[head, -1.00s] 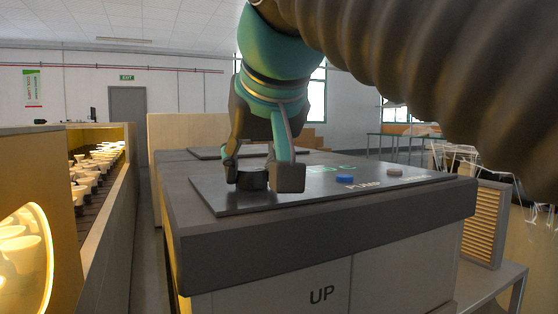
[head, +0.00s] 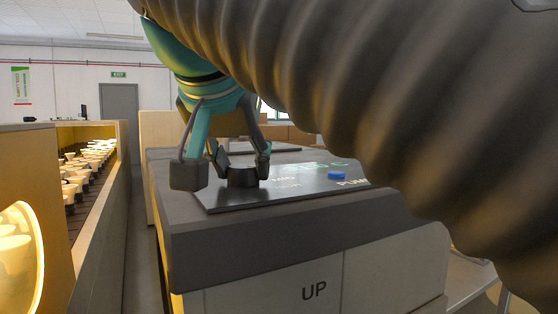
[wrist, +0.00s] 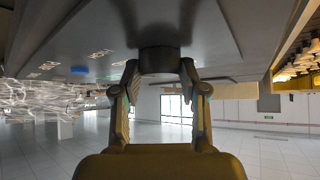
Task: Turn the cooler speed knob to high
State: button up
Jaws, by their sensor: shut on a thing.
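The dark round knob (head: 242,178) stands on the flat control panel (head: 290,190) on top of the grey cabinet. My gripper (head: 228,168) reaches down over it from above, with fingers on both sides, shut on the knob. In the wrist view the knob (wrist: 160,60) sits between the two fingertips of my gripper (wrist: 160,70). The knob's pointer and any speed marks beside it are too small or hidden to read.
A blue button (head: 336,175) by the "PUMP" label and green display digits (head: 318,166) lie right of the knob. My ribbed arm cover hides the panel's right side. A lit rack of bulbs (head: 75,175) stands left, across a narrow aisle.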

jog(key=shift+f, duration=0.1)
jog(key=o, duration=1.1)
jog(key=shift+o, duration=0.2)
jog(key=v, duration=1.2)
